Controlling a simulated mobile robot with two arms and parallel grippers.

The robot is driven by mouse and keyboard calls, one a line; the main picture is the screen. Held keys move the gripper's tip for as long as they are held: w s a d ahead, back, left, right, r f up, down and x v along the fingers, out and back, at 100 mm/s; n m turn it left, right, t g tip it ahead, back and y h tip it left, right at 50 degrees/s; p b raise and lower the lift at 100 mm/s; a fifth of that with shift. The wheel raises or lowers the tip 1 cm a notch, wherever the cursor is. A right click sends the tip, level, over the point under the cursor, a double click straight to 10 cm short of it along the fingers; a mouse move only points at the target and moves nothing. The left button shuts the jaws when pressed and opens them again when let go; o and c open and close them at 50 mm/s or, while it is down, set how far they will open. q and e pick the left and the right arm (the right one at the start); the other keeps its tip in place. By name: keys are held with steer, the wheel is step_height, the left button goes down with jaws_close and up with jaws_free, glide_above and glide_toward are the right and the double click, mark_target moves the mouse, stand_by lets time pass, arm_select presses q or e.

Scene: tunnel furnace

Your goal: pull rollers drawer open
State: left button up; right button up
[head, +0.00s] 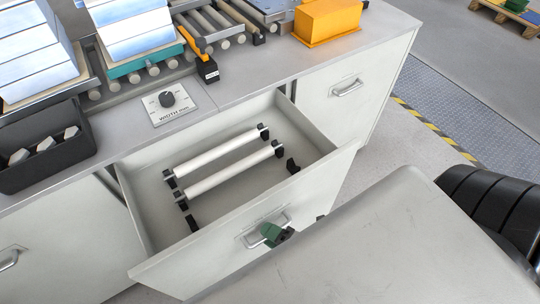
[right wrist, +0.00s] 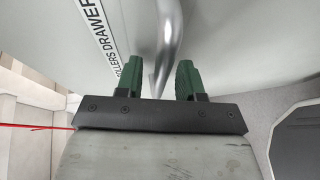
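The rollers drawer (head: 207,263) is pulled well out of the grey cabinet, its inside in view. Two white rollers (head: 232,167) lie in it, with black holders at their ends. My right gripper (head: 275,234) is at the metal handle (head: 250,239) on the drawer front, mostly hidden by my arm. In the right wrist view, the green fingers of my right gripper (right wrist: 161,80) stand apart on either side of the handle (right wrist: 171,40). Some gap shows beside the bar. Part of the "ROLLERS DRAWER" label (right wrist: 98,40) shows left of it. My left gripper is not in view.
The worktop carries a black bin (head: 45,165), a knob panel (head: 168,104), a roller conveyor and an orange box (head: 327,20). A closed drawer (head: 335,98) lies to the right. Open floor lies beyond the cabinet's right end.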

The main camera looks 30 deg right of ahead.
steer(key=b+v, duration=0.1)
steer(key=v, duration=0.9)
steer(key=shift+s, duration=0.3)
steer(key=shift+d, duration=0.1)
